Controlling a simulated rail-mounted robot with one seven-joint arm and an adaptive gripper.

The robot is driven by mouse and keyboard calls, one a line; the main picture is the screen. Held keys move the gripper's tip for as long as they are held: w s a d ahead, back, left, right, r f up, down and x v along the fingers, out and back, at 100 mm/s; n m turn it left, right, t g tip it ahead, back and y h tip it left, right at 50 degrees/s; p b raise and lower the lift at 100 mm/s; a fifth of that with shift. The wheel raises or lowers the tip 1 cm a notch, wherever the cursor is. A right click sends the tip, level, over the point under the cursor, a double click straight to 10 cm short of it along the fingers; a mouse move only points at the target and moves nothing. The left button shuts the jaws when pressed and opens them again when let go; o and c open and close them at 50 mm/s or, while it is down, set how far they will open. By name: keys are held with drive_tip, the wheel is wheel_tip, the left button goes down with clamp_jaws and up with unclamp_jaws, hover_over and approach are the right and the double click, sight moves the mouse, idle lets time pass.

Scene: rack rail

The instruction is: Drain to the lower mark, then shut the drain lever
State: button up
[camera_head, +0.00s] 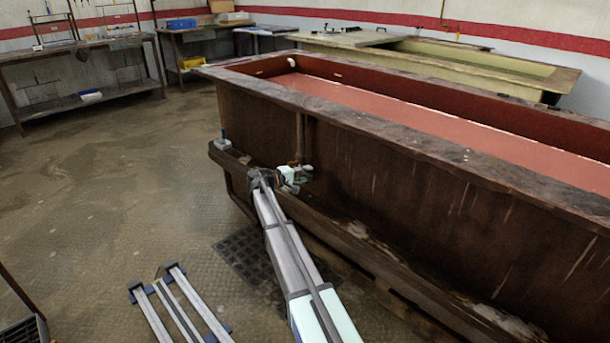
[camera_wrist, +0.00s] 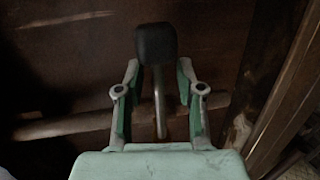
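The tank (camera_head: 375,155) is a long, dark rusty-brown trough. Reddish liquid (camera_head: 400,105) lies below its rim in the head view. Small pale dashes (camera_head: 336,73) show on its inner wall; I cannot tell which is the lower mark. The drain lever shows in the wrist view as a black knob (camera_wrist: 156,43) on a thin metal stem. My gripper (camera_wrist: 158,75) has pale green fingers standing apart on either side of the stem, with a gap at each side. In the head view my gripper (camera_head: 291,176) is at the tank's near side, and the lever is hard to make out.
A ledge (camera_head: 350,235) runs along the tank's lower side. A floor grate (camera_head: 243,258) and a metal frame (camera_head: 178,308) lie on the floor near my arm. Benches (camera_head: 80,98) stand at the back left. A pale yellow-green tank (camera_head: 480,70) stands behind. The left floor is open.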

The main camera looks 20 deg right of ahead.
drive_tip(key=v, duration=1.2)
idle(0.3)
